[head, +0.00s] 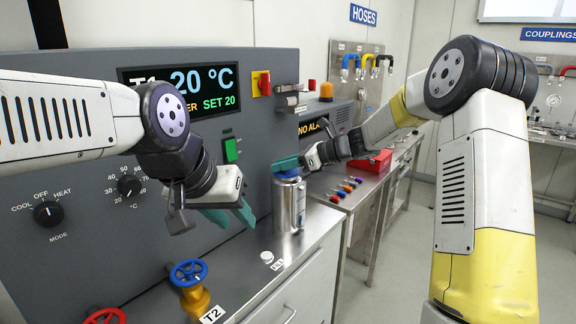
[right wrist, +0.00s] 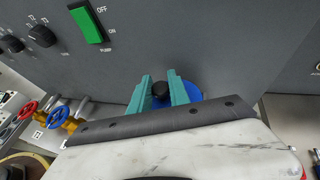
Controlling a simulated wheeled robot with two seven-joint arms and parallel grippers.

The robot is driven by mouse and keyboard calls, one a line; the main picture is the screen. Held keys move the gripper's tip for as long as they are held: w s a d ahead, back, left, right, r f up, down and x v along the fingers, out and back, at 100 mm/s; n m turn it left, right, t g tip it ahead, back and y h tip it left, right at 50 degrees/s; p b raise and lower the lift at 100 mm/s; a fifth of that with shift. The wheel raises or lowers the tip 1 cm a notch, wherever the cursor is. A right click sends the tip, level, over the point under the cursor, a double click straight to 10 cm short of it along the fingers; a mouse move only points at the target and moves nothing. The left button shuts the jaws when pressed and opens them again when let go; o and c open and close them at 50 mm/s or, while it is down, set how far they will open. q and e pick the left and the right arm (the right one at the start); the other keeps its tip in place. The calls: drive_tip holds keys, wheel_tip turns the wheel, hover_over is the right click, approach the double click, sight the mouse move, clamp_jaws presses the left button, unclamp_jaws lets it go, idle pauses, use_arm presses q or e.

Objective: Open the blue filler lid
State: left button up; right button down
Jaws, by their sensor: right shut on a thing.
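The blue filler lid (right wrist: 194,92) shows in the right wrist view as a blue disc with a black knob (right wrist: 160,91) in front of it. My right gripper (right wrist: 162,82) is shut on the black knob, with one teal finger on each side. In the head view, the steel filler cylinder (head: 289,204) stands upright on the bench, and my right gripper (head: 286,163) is at its top, covering much of the lid. The lid looks seated on the cylinder. My left gripper (head: 236,218) hangs left of the cylinder, with its teal fingers apart and empty.
A grey control panel (head: 75,256) with dials and display stands behind. A blue valve wheel (head: 188,272) and a red one (head: 104,316) are at the front left. A red box (head: 371,162) stands at right.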

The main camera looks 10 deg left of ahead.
drive_tip(key=shift+w+d+r, duration=0.1)
drive_tip(key=r+m+y, duration=0.1)
drive_tip(key=w+d+m+g+y, duration=0.1)
drive_tip(key=m, duration=0.1)
drive_tip(key=shift+w+r+g, duration=0.2)
drive_tip(key=shift+r+g, duration=0.1)
drive_tip(key=shift+r, duration=0.1)
drive_tip(key=w+m+y, duration=0.1)
drive_tip(key=w+d+r+m+y, duration=0.1)
drive_tip(key=m, duration=0.1)
drive_tip(key=shift+d+r+m+g, duration=0.1)
drive_tip(key=shift+m+g, duration=0.2)
drive_tip(key=shift+w+d+f+m+t+y, duration=0.1)
drive_tip(key=shift+w+d+m+t+y, duration=0.5)
drive_tip(key=shift+m, duration=1.05)
drive_tip(key=shift+w+d+f+m+t+y, duration=0.25)
drive_tip(key=shift+w+m+y, duration=0.55)
drive_tip(key=shift+m, duration=0.8)
drive_tip(key=shift+w+d+m+t+y, duration=0.5)
drive_tip(key=shift+w+m+y, duration=0.2)
drive_tip(key=shift+m, duration=0.95)
drive_tip(key=shift+d, duration=0.1)
drive_tip(key=c, duration=1.2)
unclamp_jaws()
drive_tip(key=shift+c, duration=0.2)
